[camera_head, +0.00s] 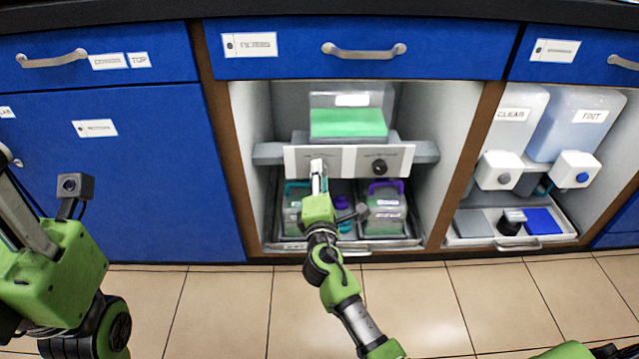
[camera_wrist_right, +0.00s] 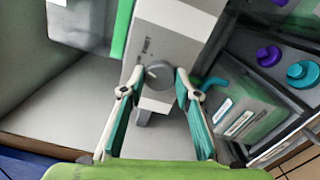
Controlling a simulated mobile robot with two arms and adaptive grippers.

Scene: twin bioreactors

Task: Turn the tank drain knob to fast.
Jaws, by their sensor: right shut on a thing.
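A pale control panel (camera_head: 348,160) is fixed across the open middle cabinet, below a clear tank (camera_head: 348,120) with green contents. The panel's left knob is hidden by my right gripper (camera_head: 319,168) in the head view. In the right wrist view this round grey knob (camera_wrist_right: 158,74) sits between the two fingertips of my right gripper, which is shut on it. The print beside it is too blurred to read surely. A dark right knob (camera_head: 379,166) is free on the panel. My left gripper's green body (camera_head: 45,270) is at the far left, away from the panel; its fingertips are unclear.
Below the panel, a tray (camera_head: 345,244) holds a box with a teal handle (camera_head: 297,190), a box with a purple handle (camera_head: 386,190) and small purple and teal caps. Cabinet side walls flank the panel. Two white dispensers (camera_head: 498,172) stand in the right cabinet.

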